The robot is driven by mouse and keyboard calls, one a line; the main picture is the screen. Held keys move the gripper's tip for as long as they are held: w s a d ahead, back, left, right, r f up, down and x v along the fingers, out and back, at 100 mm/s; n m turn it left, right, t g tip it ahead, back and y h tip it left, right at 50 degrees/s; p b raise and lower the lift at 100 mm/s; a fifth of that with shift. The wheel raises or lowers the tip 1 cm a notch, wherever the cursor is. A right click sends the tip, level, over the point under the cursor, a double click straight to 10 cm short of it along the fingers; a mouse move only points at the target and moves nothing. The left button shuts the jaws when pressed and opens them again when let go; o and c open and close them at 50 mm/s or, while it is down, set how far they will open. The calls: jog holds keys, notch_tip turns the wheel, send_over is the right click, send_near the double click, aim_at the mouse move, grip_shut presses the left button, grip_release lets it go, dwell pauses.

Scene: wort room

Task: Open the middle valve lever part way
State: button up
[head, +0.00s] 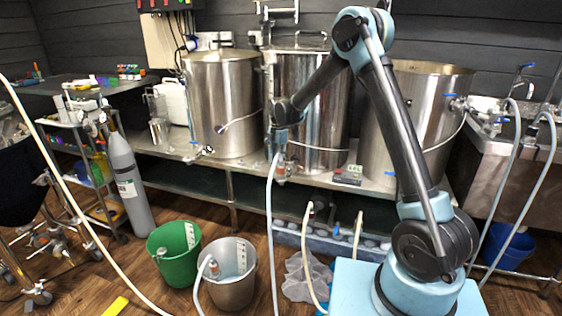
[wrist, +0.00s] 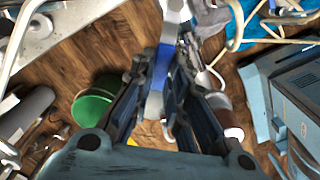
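Three steel kettles stand in a row, and the middle kettle (head: 312,100) has a valve (head: 283,169) low on its front. My gripper (head: 281,140) is right above that valve, pointing down, and hides part of it. In the wrist view, a blue lever (wrist: 161,70) lies between the two fingers of my gripper (wrist: 168,60). The fingers stand close along both sides of it. Whether they press on it is unclear. The lever's exact angle is hidden in the head view.
A pale hose (head: 271,220) hangs from the middle valve's area to the floor. A green bucket (head: 174,250) and a steel bucket (head: 230,285) stand below left. The left kettle (head: 222,95) and right kettle (head: 418,110) flank the middle one. A gas cylinder (head: 128,180) stands at left.

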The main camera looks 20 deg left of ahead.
jog(key=o, duration=0.4)
notch_tip(320, 180, up, 12)
dwell(0.6)
